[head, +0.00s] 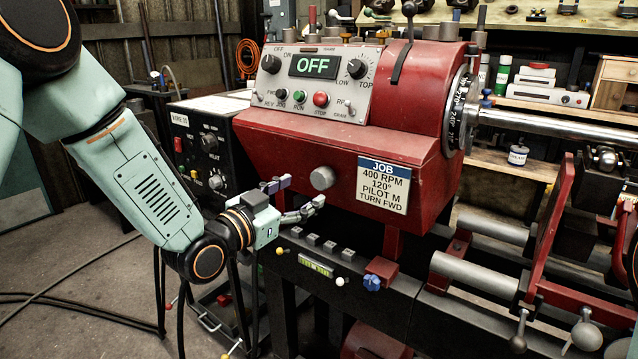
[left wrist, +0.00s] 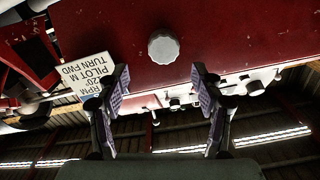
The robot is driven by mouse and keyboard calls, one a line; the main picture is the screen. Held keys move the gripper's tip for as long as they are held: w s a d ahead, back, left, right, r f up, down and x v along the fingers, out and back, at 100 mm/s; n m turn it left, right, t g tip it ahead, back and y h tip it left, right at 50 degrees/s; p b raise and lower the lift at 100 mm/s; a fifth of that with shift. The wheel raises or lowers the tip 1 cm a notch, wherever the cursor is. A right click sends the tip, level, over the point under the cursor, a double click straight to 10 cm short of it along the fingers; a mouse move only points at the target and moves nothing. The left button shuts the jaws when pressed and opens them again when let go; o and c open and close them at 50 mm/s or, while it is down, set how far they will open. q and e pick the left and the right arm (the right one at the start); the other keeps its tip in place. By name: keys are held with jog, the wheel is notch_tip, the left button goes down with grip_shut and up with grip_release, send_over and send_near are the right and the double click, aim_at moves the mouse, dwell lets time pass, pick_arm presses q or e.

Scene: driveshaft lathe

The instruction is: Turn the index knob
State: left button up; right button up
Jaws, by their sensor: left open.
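A round grey fluted knob (head: 322,178), which looks like the index knob, sticks out of the red lathe headstock's front, left of the JOB card. It also shows in the left wrist view (left wrist: 163,47), just past and between the fingertips, with nothing covering it. My left gripper (head: 303,194) is open and empty, just left of and slightly below the knob. In the left wrist view its two fingers (left wrist: 161,76) stand wide apart, one to each side of the knob's line. The fingers look apart from the knob. My right gripper is not in view.
The JOB card (head: 384,184) reads 400 RPM, 120°, PILOT M, TURN FWD. The control panel (head: 318,82) above shows OFF. A black control box (head: 203,142) stands left of the headstock. A graduated ring (head: 459,112) and steel shaft (head: 550,128) extend to the right.

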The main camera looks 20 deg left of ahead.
aim_at(318, 181)
pick_arm(q)
jog(key=x, duration=0.4)
jog(key=b+x, duration=0.1)
jog(key=x, duration=0.1)
jog(key=shift+w+a+f, duration=0.1)
jog(key=shift+a+f, duration=0.15)
jog(key=shift+a, duration=0.15)
jog(key=shift+w+d+r, duration=0.1)
jog(key=shift+w+d, duration=0.2)
jog(key=shift+a, duration=0.25)
jog(key=shift+d, duration=0.2)
jog(key=c, duration=0.4)
jog(key=shift+a, duration=0.1)
jog(key=c, duration=0.8)
jog(key=shift+o, duration=0.2)
